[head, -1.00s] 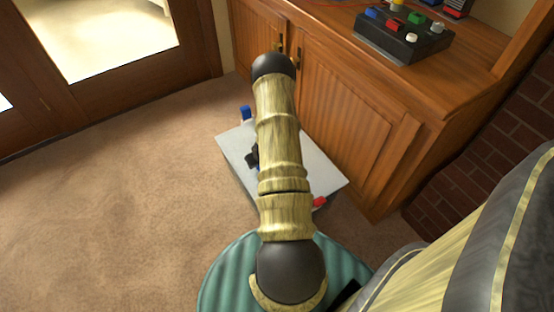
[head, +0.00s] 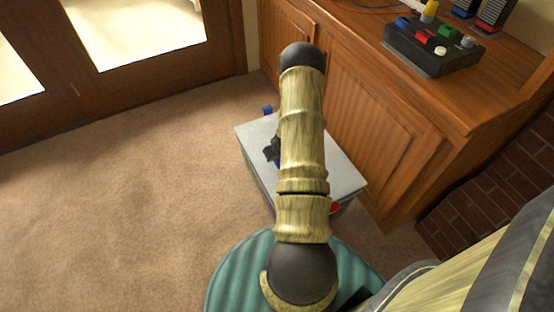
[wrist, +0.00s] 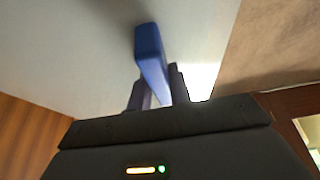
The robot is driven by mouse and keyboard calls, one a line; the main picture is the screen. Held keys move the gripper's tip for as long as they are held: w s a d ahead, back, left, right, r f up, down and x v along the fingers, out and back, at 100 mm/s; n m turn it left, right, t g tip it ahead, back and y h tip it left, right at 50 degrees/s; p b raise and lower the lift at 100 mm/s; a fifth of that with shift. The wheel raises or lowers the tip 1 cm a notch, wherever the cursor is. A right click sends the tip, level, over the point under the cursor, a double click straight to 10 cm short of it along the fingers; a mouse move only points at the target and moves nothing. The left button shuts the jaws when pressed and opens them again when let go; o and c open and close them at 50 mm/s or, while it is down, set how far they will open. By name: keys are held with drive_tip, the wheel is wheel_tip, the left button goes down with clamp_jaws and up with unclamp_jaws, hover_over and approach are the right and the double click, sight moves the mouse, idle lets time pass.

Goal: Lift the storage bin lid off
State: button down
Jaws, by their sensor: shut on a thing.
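The storage bin lid is a flat pale grey panel (head: 335,160), seen near the cabinet in the head view and filling much of the wrist view (wrist: 70,50). My gripper (wrist: 154,88) is shut on the lid's blue bar handle (wrist: 150,45); in the head view its dark jaws (head: 271,150) show beside my arm, which hides the middle of the lid. The grey bin wall (head: 258,177) shows below the lid's left edge. A blue latch (head: 266,110) shows at the far edge and a red latch (head: 335,208) at the near side. The lid looks slightly raised; any gap is unclear.
A wooden cabinet (head: 375,115) stands close to the right of the bin, with a dark control box (head: 430,48) on top. A brick surface (head: 490,195) lies further right. Carpet (head: 130,190) to the left is clear, up to the glazed doors (head: 150,30).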

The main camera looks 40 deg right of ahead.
wheel_tip(320, 180, up, 6)
drive_tip(key=shift+r+p, duration=0.1)
drive_tip(key=shift+p, duration=0.7)
drive_tip(key=shift+a, duration=0.1)
drive_tip(key=shift+w+a+r, duration=0.15)
drive_tip(key=shift+w+a, duration=0.05)
drive_tip(key=shift+a, duration=0.05)
drive_tip(key=w+a+r+n, duration=0.1)
drive_tip(key=a+r, duration=0.3)
drive_tip(key=a, duration=0.6)
drive_tip(key=w+a+r+n+y, duration=0.1)
drive_tip(key=a+r, duration=0.3)
drive_tip(key=a, duration=0.5)
drive_tip(key=w+a+r+n, duration=0.1)
drive_tip(key=a+r, duration=0.3)
drive_tip(key=a, duration=0.6)
wheel_tip(320, 180, up, 24)
drive_tip(key=s+p, duration=0.2)
drive_tip(key=p, duration=3.2)
drive_tip(key=shift+d+r, duration=0.2)
drive_tip(key=shift+d, duration=0.05)
